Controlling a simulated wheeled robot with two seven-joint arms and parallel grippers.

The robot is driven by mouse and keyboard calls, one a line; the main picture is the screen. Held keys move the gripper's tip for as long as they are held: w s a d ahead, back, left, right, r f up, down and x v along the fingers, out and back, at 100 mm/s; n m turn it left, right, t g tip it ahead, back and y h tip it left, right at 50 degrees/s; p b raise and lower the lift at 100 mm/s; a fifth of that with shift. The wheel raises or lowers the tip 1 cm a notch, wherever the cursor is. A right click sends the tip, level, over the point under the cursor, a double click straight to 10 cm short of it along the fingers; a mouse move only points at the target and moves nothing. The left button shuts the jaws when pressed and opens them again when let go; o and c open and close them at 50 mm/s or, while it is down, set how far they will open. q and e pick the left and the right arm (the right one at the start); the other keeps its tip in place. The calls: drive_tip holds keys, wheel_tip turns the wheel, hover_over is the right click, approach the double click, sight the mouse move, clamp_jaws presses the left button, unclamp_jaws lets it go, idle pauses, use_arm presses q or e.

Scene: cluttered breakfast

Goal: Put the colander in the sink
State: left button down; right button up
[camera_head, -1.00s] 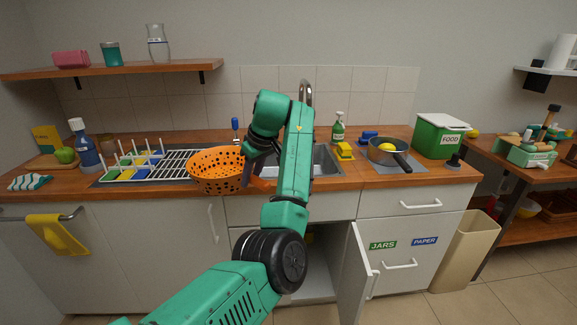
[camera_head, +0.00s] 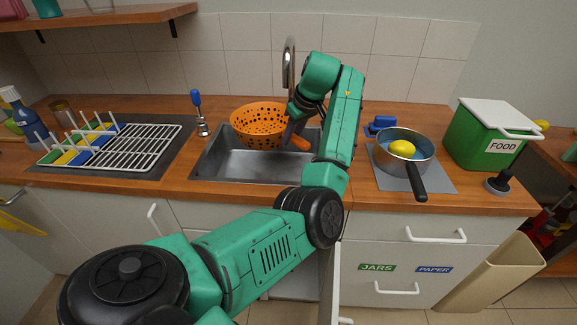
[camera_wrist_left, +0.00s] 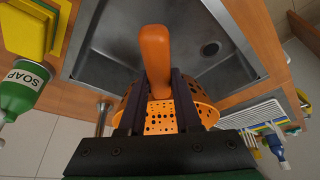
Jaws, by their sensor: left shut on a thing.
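The orange colander (camera_head: 258,122) is over the back part of the steel sink (camera_head: 240,168) in the head view. My left gripper (camera_head: 291,136) is at its right side, shut on its orange handle. In the left wrist view the handle (camera_wrist_left: 154,55) stands between the two dark fingers of the gripper (camera_wrist_left: 157,100), with the perforated bowl (camera_wrist_left: 160,118) behind them. The sink basin (camera_wrist_left: 130,50) shows beyond, with its drain. I cannot tell whether the colander touches the sink. My right gripper is not in view.
A dish rack (camera_head: 140,147) stands left of the sink, with a blue-handled brush (camera_head: 197,105) between. The tap (camera_head: 289,65) rises behind. A pot (camera_head: 405,165) holding a yellow item and a green food bin (camera_head: 485,140) stand to the right. A soap bottle (camera_wrist_left: 18,90) shows in the wrist view.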

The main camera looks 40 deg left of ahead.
use_arm(q)
drive_tip(key=f, duration=1.4)
drive_tip(key=shift+w+f+p, duration=0.3)
drive_tip(key=shift+f, duration=0.1)
drive_tip(key=c, duration=0.6)
unclamp_jaws()
drive_tip(key=shift+r, duration=0.1)
drive_tip(key=v, duration=1.2)
drive_tip(key=shift+a, duration=0.1)
